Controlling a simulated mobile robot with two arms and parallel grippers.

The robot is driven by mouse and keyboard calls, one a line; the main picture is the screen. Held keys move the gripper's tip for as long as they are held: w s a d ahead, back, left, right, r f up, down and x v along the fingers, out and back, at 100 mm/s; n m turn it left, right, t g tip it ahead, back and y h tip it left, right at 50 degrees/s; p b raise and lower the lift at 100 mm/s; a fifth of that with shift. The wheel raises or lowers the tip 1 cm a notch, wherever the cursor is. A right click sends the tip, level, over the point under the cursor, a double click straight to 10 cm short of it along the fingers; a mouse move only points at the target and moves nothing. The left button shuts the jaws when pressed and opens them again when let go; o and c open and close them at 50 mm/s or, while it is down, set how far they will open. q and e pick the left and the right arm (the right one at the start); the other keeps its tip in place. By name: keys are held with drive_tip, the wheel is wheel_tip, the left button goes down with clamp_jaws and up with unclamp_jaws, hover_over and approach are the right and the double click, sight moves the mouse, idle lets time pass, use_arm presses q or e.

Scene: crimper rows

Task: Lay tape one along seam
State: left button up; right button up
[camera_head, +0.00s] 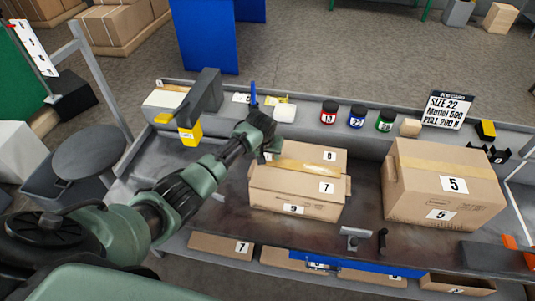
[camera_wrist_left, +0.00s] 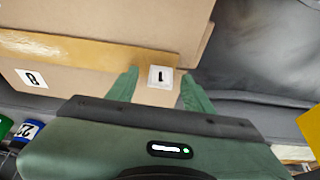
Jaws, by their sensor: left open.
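A cardboard box (camera_head: 300,200) with labels 8, 7 and 9 stands on the bench, and it also fills the top of the left wrist view (camera_wrist_left: 110,20). A yellowish tape strip (camera_head: 305,167) lies across its top; it shows in the wrist view (camera_wrist_left: 80,45), running toward my fingers. My left gripper (camera_head: 270,153) is at the box's back left corner. In the wrist view its fingers (camera_wrist_left: 158,76) are open, one on each side of a white label 1 (camera_wrist_left: 160,77) near the strip's end. I cannot tell whether they touch the box. My right gripper is not in view.
A taped box marked 5 (camera_head: 445,185) stands to the right. Red, blue and green jars (camera_head: 357,116) line the back ledge beside a size sign (camera_head: 445,110). A grey stand with a yellow part (camera_head: 190,133) is at the left. Small tools (camera_head: 355,238) lie at the front.

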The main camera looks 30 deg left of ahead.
use_arm(q)
drive_tip(key=v, duration=0.7)
drive_tip(key=shift+r, duration=0.3)
drive_tip(key=shift+s+d+f, duration=0.1)
drive_tip(key=shift+s, duration=0.1)
